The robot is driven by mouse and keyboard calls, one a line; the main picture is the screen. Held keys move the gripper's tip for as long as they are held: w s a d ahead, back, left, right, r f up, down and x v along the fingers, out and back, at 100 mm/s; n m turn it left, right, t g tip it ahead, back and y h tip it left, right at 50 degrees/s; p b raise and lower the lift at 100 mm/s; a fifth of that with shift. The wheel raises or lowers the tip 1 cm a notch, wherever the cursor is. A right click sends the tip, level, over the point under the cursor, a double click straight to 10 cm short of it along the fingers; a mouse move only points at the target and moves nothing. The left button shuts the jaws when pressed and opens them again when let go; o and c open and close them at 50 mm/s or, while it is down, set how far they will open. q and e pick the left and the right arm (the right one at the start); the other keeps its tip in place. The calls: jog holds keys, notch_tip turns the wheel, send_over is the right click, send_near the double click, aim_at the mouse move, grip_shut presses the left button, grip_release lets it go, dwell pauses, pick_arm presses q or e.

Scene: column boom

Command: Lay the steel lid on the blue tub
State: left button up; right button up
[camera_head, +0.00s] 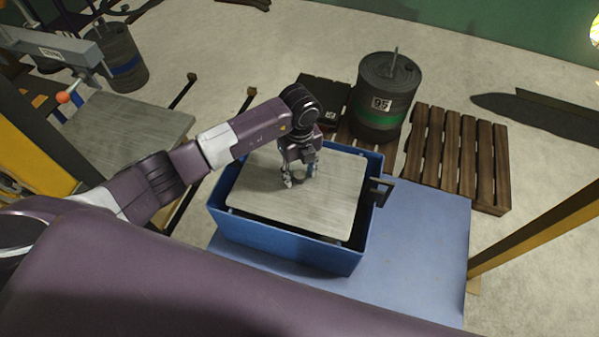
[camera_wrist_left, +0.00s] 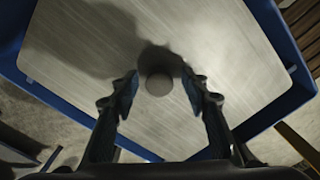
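The steel lid (camera_head: 265,192) is a flat brushed grey plate. In the head view it lies over the opening of the blue tub (camera_head: 285,245), inside the rim, with dark gaps along the front and right. I cannot tell whether it is fully seated. My left gripper (camera_head: 299,182) is above the lid's middle, pointing down. In the left wrist view the lid (camera_wrist_left: 95,50) fills most of the picture, and its round knob (camera_wrist_left: 158,84) sits between my left gripper's fingers (camera_wrist_left: 160,86). The fingers are spread, with a gap on each side of the knob. My right gripper is out of view.
The tub stands on a light blue table (camera_head: 420,255), with free room on the right. Behind are a grey drum (camera_head: 384,98) with a green band and a wooden pallet (camera_head: 458,155). A yellow beam (camera_head: 535,235) is at the right, a grey-topped platform (camera_head: 140,125) at the left.

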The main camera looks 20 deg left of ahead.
pick_arm(q)
jog(key=shift+s+f, duration=0.1)
jog(key=shift+f, duration=0.1)
jog(key=shift+r, duration=0.45)
notch_tip(320, 180, up, 11)
jog(key=shift+r, duration=0.2)
